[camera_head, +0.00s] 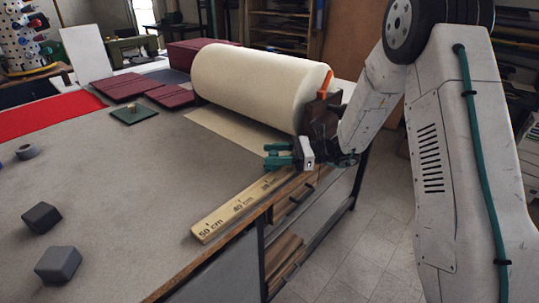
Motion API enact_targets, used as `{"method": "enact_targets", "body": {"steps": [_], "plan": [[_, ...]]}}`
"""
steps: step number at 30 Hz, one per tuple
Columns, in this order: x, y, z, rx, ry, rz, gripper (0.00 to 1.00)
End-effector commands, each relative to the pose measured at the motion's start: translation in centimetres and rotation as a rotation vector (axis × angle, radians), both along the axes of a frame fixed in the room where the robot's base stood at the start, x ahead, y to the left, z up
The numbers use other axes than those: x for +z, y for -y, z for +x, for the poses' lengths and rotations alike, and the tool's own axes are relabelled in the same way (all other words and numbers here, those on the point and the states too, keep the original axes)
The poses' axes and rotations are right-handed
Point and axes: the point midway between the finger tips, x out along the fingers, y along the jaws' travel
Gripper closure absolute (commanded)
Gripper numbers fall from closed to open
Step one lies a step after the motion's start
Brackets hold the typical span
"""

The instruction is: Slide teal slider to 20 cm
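A wooden ruler (225,214) lies along the right edge of the table, with 50 cm at its near end, then 40 cm and 30 cm farther back. Its far part is hidden behind my gripper. My gripper (279,155) is low over the ruler, just beyond the 30 cm mark. Teal parts show at its tip; I cannot tell which are fingers and which are the teal slider. Whether it is shut on the slider is too small to tell. The 20 cm mark is hidden.
A large cream fabric roll (247,83) lies just behind my gripper. Dark grey blocks (58,264) sit at the near left. Maroon folded covers (121,87) and a small green pad (133,114) lie farther back. The middle of the table (130,170) is clear.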

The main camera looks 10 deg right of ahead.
Motion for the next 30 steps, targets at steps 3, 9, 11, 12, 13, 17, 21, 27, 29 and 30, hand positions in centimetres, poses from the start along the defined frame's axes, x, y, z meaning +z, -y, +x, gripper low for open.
{"method": "enact_targets", "body": {"steps": [3,9,11,12,13,17,21,27,29,30], "plan": [[0.0,-0.1,0.0,0.001,0.001,0.001,0.53],[0.1,1.1,-0.1,-0.003,0.002,0.001,0.53],[0.1,2.0,-0.2,-0.004,0.002,0.000,0.53],[0.1,2.7,-0.3,-0.004,0.002,0.000,0.53],[0.1,3.2,-0.4,-0.004,0.002,0.001,0.53],[0.0,5.3,-0.8,-0.003,0.001,0.000,0.53],[0.0,7.1,-1.1,-0.002,0.001,0.001,0.53],[0.0,7.7,-1.3,0.001,0.000,0.000,0.53],[0.0,7.7,-1.3,0.001,0.000,0.000,0.53],[0.0,7.7,-1.3,0.001,0.000,0.000,0.53]]}}
